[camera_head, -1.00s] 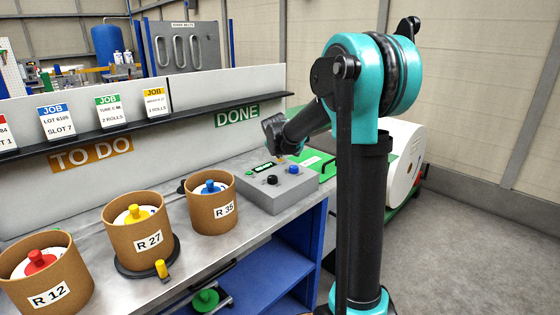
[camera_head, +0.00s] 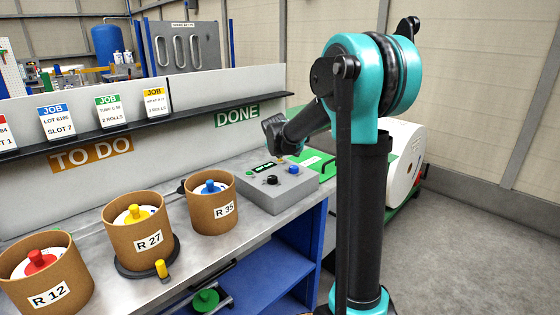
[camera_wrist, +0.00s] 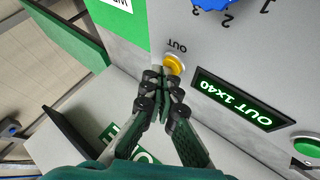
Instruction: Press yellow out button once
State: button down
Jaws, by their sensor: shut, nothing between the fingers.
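The yellow button (camera_wrist: 174,63) marked OUT sits on the grey control box (camera_wrist: 210,50), shown upside down in the wrist view. My gripper (camera_wrist: 163,94) is shut and empty, its fingertips at the button's near edge. I cannot tell whether they touch it or how far it is pushed in. The lit display (camera_wrist: 238,98) beside it reads OUT 1x40. In the head view the control box (camera_head: 290,192) stands at the bench's right end, and the yellow button is too small to make out clearly.
A green button (camera_wrist: 307,147) and a blue knob (camera_wrist: 210,4) are on the same box. In the head view, a black knob (camera_head: 272,180) is on its top. Tubs R 35 (camera_head: 226,222), R 27 (camera_head: 122,245) and R 12 (camera_head: 70,285) stand to the left.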

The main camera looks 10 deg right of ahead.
jog(key=shift+r, duration=0.65)
jog(key=shift+r, duration=2.5)
